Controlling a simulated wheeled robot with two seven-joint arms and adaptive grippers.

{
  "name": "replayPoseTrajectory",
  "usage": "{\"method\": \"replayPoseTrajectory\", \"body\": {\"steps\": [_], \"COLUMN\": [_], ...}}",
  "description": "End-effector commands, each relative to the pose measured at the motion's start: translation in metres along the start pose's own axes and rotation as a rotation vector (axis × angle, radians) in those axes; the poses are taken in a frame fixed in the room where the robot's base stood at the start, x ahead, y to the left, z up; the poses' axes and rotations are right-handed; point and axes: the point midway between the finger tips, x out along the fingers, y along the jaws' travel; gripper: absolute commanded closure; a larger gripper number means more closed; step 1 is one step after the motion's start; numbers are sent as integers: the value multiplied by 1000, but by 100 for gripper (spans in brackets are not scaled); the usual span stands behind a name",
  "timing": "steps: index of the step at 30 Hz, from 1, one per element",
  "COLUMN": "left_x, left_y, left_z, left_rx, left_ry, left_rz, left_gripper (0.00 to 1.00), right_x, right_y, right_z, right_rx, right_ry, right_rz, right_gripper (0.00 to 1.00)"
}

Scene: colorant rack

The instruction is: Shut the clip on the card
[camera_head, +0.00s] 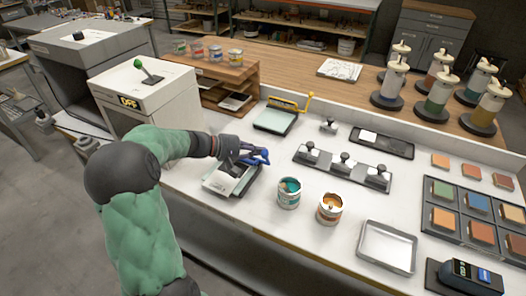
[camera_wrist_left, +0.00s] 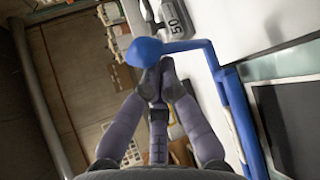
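The blue clip (camera_head: 258,157) is a bent bar with a ball at its end. It stands raised over a dark-framed board with a pale card (camera_head: 222,182). In the left wrist view the blue clip (camera_wrist_left: 191,46) crosses just beyond my left gripper (camera_wrist_left: 157,73), its ball close to the fingertips. The fingers converge and look shut, with nothing seen between them. Whether they touch the bar I cannot tell. In the head view my left gripper (camera_head: 250,158) is beside the clip and partly hides it and the board. My right gripper is not in view.
A similar board with a yellow clip (camera_head: 290,101) lies behind. A teal paint can (camera_head: 289,196) and an orange one (camera_head: 330,211) stand right of the board. A rack of weights (camera_head: 342,169) is further right. A white machine (camera_head: 150,95) stands at the left.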

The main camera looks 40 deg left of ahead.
Motion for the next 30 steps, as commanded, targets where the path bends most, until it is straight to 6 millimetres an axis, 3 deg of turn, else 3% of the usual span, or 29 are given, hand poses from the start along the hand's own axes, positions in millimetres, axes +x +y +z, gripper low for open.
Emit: {"method": "replayPoseTrajectory", "body": {"steps": [15,30], "left_x": [-9,-10], "left_y": [-20,-24], "left_z": [8,10], "left_rx": [0,-2], "left_ry": [1,-1], "left_rz": [-1,-3], "left_gripper": [100,100], "right_x": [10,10], "right_y": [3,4], "right_z": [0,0], "right_rx": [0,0], "right_ry": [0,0], "right_rz": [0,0], "right_gripper": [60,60]}}
